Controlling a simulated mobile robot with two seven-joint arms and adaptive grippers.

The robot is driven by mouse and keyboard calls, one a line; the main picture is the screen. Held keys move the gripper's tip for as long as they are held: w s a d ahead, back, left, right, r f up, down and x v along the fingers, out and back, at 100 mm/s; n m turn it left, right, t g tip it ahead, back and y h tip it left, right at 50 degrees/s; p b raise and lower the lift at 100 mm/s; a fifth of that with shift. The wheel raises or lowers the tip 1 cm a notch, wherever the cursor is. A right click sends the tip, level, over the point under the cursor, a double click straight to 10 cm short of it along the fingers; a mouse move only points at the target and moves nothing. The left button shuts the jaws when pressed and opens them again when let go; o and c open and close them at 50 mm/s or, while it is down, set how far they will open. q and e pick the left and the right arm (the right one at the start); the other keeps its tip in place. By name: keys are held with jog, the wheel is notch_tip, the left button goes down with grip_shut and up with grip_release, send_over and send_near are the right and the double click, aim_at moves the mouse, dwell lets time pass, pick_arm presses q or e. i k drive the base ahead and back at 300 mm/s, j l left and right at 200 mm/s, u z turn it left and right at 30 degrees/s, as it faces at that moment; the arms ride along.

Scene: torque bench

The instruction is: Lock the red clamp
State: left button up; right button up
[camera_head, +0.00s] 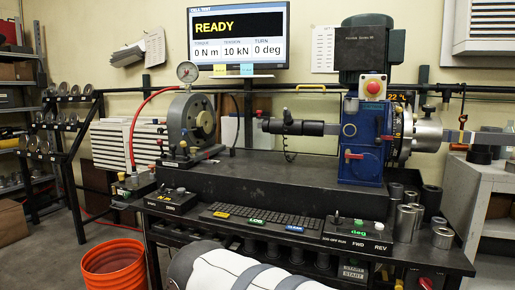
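Several small red parts show on the bench machine in the head view, and I cannot tell for certain which is the red clamp. A red lever (354,155) sits on the front of the blue gearbox (362,172). Another red tip (258,113) stands at the left end of the black horizontal spindle (296,127). Whether any of these is locked is too small to tell. Neither of my grippers is in view.
A monitor (238,37) above the bench reads READY, 0 N m, 10 kN, 0 deg. A keyboard (265,216) and button boxes line the front edge. Metal sockets (407,223) stand at the right. An orange bucket (113,266) is on the floor at left.

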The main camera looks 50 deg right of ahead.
aim_at(159, 142)
jog(key=z, duration=1)
jog(key=i+j+z, duration=0.15)
jog(key=i+j, duration=0.2)
jog(key=i+j+z, duration=0.15)
jog(key=i+j, duration=0.3)
jog(key=i+j+z, duration=0.15)
jog(key=i+j, duration=0.35)
jog(key=i+j+z, duration=0.15)
jog(key=i+j, duration=0.3)
jog(key=i+j+z, duration=0.15)
jog(key=i+j, duration=0.2)
jog(key=j, duration=0.25)
